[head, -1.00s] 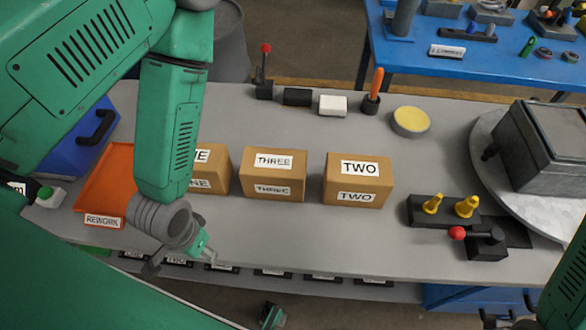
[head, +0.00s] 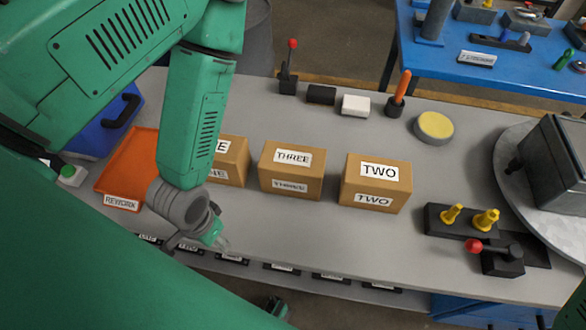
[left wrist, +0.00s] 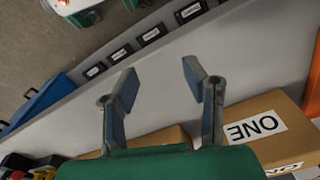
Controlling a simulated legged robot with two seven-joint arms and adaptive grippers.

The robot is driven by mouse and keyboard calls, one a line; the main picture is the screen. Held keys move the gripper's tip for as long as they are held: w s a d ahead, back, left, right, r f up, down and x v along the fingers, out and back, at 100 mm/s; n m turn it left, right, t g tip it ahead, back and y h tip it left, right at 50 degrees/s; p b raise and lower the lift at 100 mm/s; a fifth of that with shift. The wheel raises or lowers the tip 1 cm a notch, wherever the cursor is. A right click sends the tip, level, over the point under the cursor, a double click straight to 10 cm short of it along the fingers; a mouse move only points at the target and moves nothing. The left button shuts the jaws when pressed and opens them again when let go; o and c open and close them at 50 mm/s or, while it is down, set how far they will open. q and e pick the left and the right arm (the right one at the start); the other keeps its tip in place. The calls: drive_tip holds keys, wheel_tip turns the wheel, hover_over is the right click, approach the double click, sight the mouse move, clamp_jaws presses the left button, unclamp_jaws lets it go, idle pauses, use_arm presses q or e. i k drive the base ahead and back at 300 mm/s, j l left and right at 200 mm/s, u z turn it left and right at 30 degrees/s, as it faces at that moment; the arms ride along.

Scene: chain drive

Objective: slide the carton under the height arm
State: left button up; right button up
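Three brown cartons stand in a row on the grey bench: ONE (head: 236,162), partly hidden by my left arm, THREE (head: 292,171), and TWO (head: 376,183). I cannot tell which part is the height arm; a red-knobbed black lever block (head: 502,259) is at the right and a red-tipped upright lever (head: 288,78) at the back. My left gripper (head: 218,240) is near the bench's front edge, in front of carton ONE and apart from the cartons. In the left wrist view its fingers (left wrist: 158,82) are spread and empty, with carton ONE (left wrist: 272,142) beside them. My right gripper is out of view.
An orange REWORK tray (head: 128,171) lies at the left. Black and white blocks (head: 355,105), an orange-handled tool (head: 398,94) and a yellow-topped disc (head: 434,127) line the back. Yellow pegs (head: 462,219) and a round turntable (head: 505,150) are right. Bench in front of the cartons is clear.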

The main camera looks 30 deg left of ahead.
sight(284, 168)
drive_tip(key=l+u, duration=0.35)
drive_tip(key=l, duration=0.35)
drive_tip(key=k+l+u, duration=0.1)
drive_tip(key=l+u, duration=0.2)
drive_tip(key=l, duration=0.35)
